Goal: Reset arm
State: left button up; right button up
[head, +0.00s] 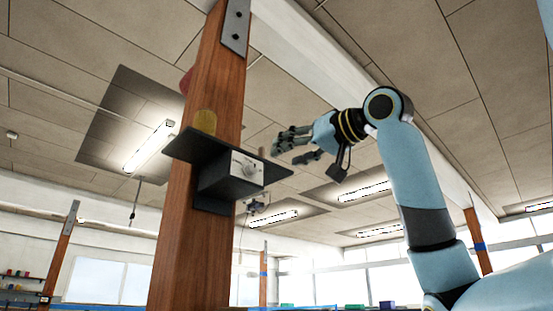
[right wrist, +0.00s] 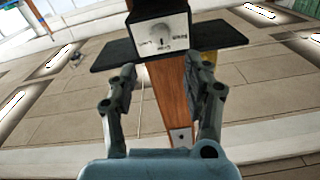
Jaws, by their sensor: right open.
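My right gripper (head: 287,146) is raised on my bent right arm in the head view, to the right of a wooden post. Its fingers point left toward a grey control box with a dial (head: 246,166), with a visible gap between them. In the right wrist view the same gripper (right wrist: 163,75) has its two fingers spread apart with nothing between them. The box's white dial face (right wrist: 161,37) shows beyond the fingertips, with small lettering around the knob. My left gripper is not in view.
A red thing is partly hidden behind the post. A ceiling beam (head: 320,50) runs above my arm. The space below the gripper looks clear.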

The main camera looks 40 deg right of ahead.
jog(key=shift+s, duration=0.3)
dwell(0.4)
